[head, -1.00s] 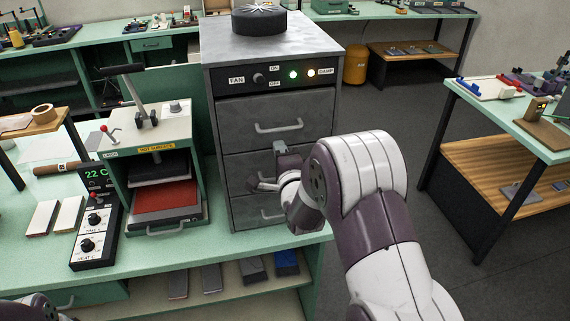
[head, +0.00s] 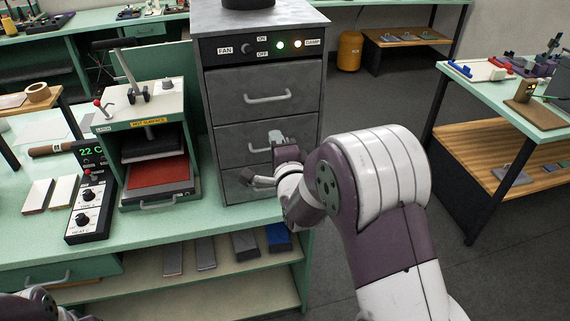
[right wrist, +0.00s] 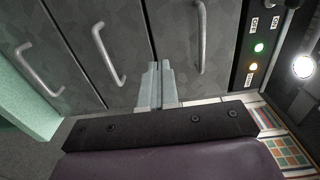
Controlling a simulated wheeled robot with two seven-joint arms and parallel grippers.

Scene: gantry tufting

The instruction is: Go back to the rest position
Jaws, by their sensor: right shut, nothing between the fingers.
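My right gripper (head: 276,137) is in front of the grey drawer cabinet (head: 262,130), near its middle drawer. In the right wrist view its two fingers (right wrist: 157,85) are together and empty, with the drawer fronts and their metal handles behind them. I cannot tell whether the fingertips touch the cabinet. All the drawers look closed. A part of my left arm (head: 40,305) shows at the lower left corner of the head view; the left gripper itself is not visible.
A hot press (head: 150,122) with a red pad stands on the green bench left of the cabinet, beside a controller (head: 90,200) reading 22 C. Several blocks lie on the shelf (head: 215,285) below. Another green bench (head: 510,115) stands at right. Floor between is clear.

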